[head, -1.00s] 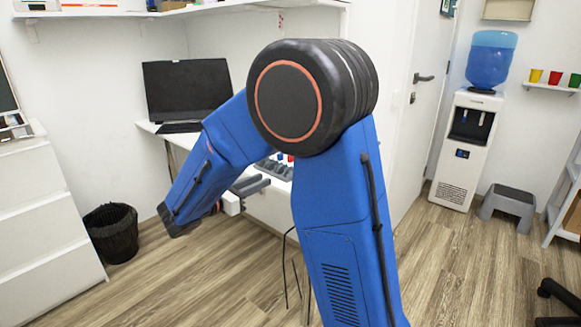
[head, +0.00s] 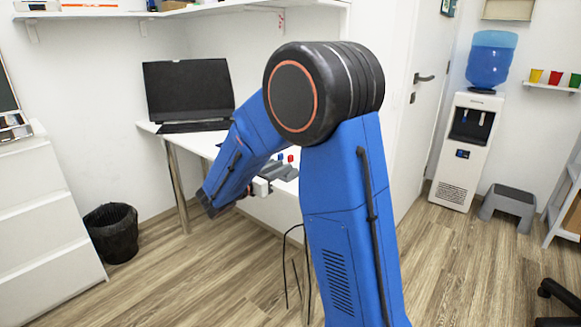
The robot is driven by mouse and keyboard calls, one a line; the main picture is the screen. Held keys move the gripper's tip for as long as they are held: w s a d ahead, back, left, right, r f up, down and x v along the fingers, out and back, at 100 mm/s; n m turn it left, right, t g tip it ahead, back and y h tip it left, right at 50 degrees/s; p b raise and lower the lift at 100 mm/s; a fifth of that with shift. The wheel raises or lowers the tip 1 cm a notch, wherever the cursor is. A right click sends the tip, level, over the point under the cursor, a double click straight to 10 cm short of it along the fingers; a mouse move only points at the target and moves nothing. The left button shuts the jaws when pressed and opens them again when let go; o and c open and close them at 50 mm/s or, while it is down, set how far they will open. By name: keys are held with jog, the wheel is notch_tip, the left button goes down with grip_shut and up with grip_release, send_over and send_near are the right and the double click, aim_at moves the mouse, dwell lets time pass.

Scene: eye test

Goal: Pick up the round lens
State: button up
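I cannot make out the round lens in the head view. My gripper (head: 281,172) shows only in part, as small grey pieces beyond a white wrist part, over the front of the white desk. My blue arm hides much of the area around it. I cannot tell whether its fingers are apart or closed, or whether anything is between them. Small red and blue items (head: 290,158) show on the desk just behind the gripper, too small to identify.
A black laptop (head: 188,90) stands on the white desk (head: 150,127) against the wall. A black waste bin (head: 111,233) is on the floor at left. A water dispenser (head: 466,150) and a grey step stool (head: 508,205) stand at right. The wooden floor between is clear.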

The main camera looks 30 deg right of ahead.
aim_at(291, 159)
jog(key=shift+x, duration=2.9)
jog(key=shift+w+r, duration=0.2)
jog(key=shift+c, duration=0.4)
grip_shut()
